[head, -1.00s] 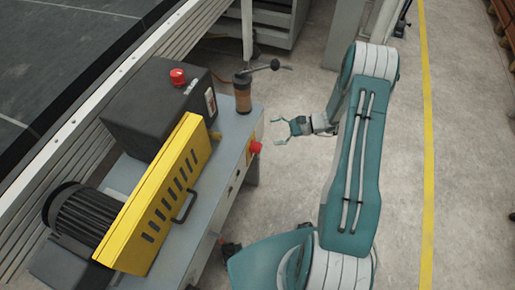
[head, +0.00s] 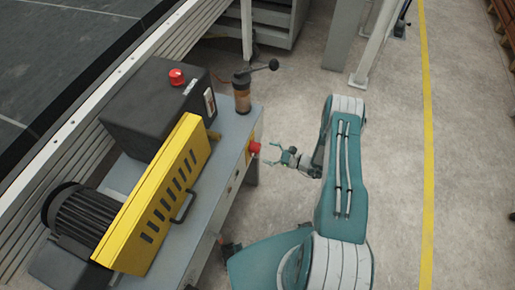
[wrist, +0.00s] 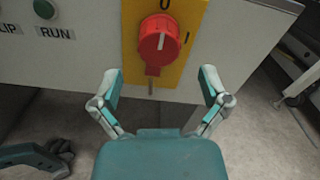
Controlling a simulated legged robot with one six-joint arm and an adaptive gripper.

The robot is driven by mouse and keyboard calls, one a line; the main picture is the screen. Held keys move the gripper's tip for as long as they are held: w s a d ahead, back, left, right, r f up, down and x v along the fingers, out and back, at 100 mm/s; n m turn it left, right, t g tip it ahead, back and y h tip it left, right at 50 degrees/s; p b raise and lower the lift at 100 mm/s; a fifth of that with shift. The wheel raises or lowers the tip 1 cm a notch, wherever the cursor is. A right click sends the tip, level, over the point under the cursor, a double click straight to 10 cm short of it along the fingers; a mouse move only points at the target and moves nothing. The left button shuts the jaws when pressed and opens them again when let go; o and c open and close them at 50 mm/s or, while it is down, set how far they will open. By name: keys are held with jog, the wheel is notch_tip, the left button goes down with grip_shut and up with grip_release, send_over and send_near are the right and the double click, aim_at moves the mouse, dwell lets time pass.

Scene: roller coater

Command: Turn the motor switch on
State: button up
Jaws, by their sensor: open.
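The motor switch (wrist: 160,42) is a red rotary knob on a yellow plate, on the front panel of the machine. In the wrist view its white pointer mark stands nearly upright, near the 0 at the top. The I mark is at its right. The knob also shows in the head view (head: 254,147) at the table's right edge. My gripper (wrist: 160,86) is open and empty, with its two fingers spread below and to either side of the knob, apart from it. In the head view my gripper (head: 277,154) is just right of the knob, facing it.
A green RUN button (wrist: 45,9) is left of the switch. The yellow guard (head: 155,205), motor (head: 85,217) and dark box with a red button (head: 177,76) sit on the machine table. A lever with a black ball (head: 273,64) stands behind. Floor to the right is clear.

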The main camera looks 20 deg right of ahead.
aim_at(260, 149)
jog(key=shift+x, duration=2.4)
jog(key=c, duration=1.1)
